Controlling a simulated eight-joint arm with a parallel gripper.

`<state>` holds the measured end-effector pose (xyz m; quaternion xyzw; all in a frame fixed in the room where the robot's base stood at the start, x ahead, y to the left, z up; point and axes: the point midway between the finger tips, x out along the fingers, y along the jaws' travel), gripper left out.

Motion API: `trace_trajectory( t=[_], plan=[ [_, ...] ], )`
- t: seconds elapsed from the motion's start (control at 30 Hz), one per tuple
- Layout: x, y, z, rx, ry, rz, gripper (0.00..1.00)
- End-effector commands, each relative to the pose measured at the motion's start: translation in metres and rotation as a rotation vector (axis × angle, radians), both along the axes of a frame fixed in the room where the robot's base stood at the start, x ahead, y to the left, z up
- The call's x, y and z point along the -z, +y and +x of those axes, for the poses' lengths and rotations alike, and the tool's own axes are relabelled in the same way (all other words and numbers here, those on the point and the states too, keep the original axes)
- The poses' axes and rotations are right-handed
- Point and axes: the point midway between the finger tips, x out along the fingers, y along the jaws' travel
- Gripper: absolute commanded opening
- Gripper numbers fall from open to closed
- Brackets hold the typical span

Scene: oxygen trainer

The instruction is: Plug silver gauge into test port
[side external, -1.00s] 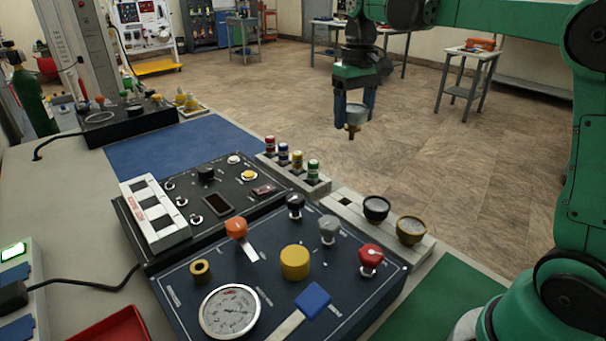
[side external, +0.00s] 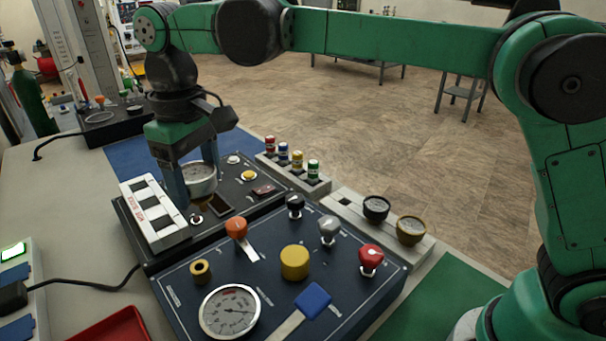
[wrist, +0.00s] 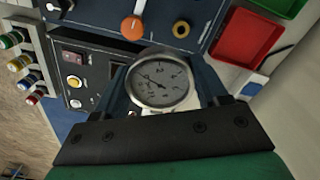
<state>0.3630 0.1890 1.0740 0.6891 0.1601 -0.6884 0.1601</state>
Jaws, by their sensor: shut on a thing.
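The silver gauge (side external: 200,179) is held in my gripper (side external: 196,188), whose blue fingers are shut on either side of it. It hangs above the black panel beside the white slotted block, its brass stem pointing down. In the wrist view the gauge (wrist: 160,84) faces the camera between my gripper's fingers (wrist: 164,92). A brass ring port (side external: 201,271), apparently the test port, stands on the navy panel nearer the side camera, apart from the gauge. The port also shows in the wrist view (wrist: 181,28).
The navy panel (side external: 180,290) carries an orange knob (side external: 236,228), a yellow knob (side external: 295,262) and a large fixed gauge (side external: 230,311). The white slotted block (side external: 154,213) stands close to my gripper. Two other gauges (side external: 376,208) (side external: 411,230) sit in a pale rack.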

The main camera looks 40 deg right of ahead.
Motion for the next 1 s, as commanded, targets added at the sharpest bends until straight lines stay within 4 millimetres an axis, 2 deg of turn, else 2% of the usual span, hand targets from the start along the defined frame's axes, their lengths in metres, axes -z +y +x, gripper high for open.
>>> trace_trajectory(
  t=[0.03,0.1,0.2,0.67,1.0],
  plan=[
    [0.002,0.012,-0.005,-0.027,0.0,0.0,0.05],
    [0.004,0.023,-0.009,-0.05,0.0,0.0,0.05],
    [0.006,0.03,-0.012,-0.065,0.0,0.0,0.05],
    [0.009,0.031,-0.013,-0.067,0.0,0.0,0.05],
    [0.041,0.03,-0.013,-0.066,0.0,0.0,0.05]
  ],
)
